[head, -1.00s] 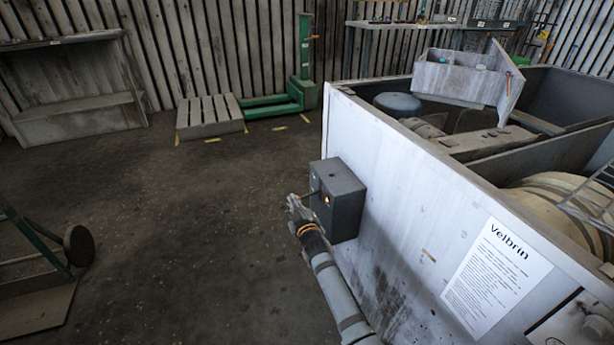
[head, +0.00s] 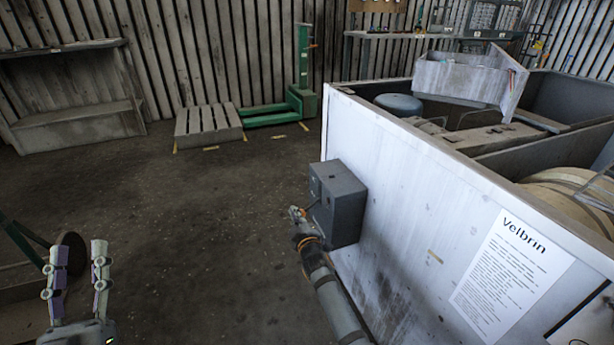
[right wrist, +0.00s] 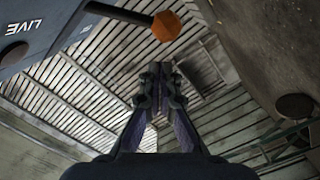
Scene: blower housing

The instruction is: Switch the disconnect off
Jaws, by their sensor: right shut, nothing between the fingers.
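The disconnect is a grey box (head: 338,203) on the white side panel of the housing. In the right wrist view the box (right wrist: 50,28) fills the upper left, with an upside-down "LIVE" label and a dark lever ending in an orange knob (right wrist: 166,26). My right gripper (head: 294,213) is beside the box's front face in the head view. In its wrist view the right gripper (right wrist: 157,75) is shut and empty, with the knob beyond its fingertips, apart in the picture. My left gripper (head: 79,248) is open and empty at lower left, far from the box.
The open-topped housing (head: 430,190) with a "Velbrin" sheet (head: 512,275) fills the right side. A pallet (head: 208,124) and green pallet truck (head: 304,100) stand at the back. A shelf (head: 75,100) stands at far left. The floor left of the box is clear.

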